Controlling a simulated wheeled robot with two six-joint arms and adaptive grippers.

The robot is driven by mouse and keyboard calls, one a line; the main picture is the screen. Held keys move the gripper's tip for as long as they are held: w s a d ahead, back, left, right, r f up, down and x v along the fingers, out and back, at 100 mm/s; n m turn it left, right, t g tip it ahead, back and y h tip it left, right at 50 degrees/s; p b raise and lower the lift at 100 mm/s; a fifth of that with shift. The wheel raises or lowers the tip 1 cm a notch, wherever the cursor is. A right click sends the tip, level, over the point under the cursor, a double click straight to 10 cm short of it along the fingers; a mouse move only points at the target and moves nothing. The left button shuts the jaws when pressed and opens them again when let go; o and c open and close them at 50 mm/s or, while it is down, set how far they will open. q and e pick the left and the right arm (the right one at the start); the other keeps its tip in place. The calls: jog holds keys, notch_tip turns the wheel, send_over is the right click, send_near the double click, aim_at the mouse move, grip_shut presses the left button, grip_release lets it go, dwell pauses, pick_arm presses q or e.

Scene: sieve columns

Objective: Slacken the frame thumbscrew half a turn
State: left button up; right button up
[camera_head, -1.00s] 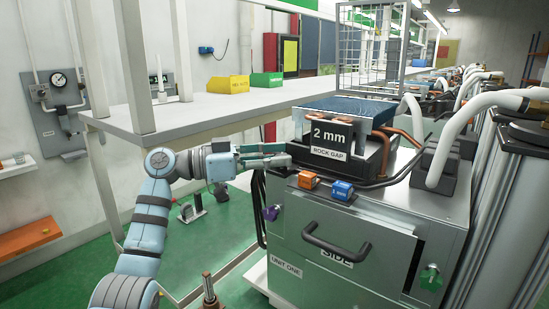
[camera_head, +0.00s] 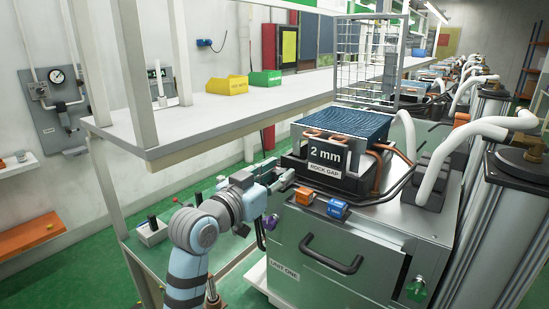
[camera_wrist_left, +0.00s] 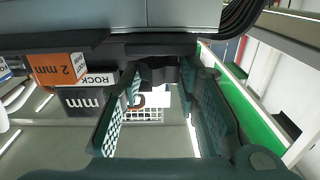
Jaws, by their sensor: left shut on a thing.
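My left gripper (camera_head: 284,181) is at the upper left corner of the grey unit (camera_head: 350,238), beside the rock gap frame and just left of the orange tag. In the left wrist view its two green ribbed fingers (camera_wrist_left: 160,100) reach forward around a small dark part between their tips. This part appears to be the frame thumbscrew; it is mostly hidden, so its shape and angle cannot be told. The frame carries a "2 mm" sign (camera_head: 325,155) over a "ROCK GAP" label (camera_head: 325,169). My right gripper is not in view.
An orange tag block (camera_head: 304,196) and a blue one (camera_head: 338,209) sit on the unit's front edge. A purple knob (camera_head: 271,221) and a green knob (camera_head: 415,289) are on its front, with a black handle (camera_head: 331,256) between. A white bench (camera_head: 215,112) stands behind my left arm.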

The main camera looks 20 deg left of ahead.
pick_arm(q)
jog(key=shift+d+n+t+y+p, duration=0.2)
jog(key=shift+n+t+y+p, duration=0.2)
jog(key=shift+n+y+p, duration=1.25)
jog(key=shift+m+y+b, duration=0.35)
jog(key=o, duration=1.2)
jog(key=shift+c, duration=0.2)
jog(key=s, duration=0.7)
jog(key=shift+s+a, duration=0.3)
jog(key=shift+a, duration=0.15)
jog(key=shift+w, duration=0.1)
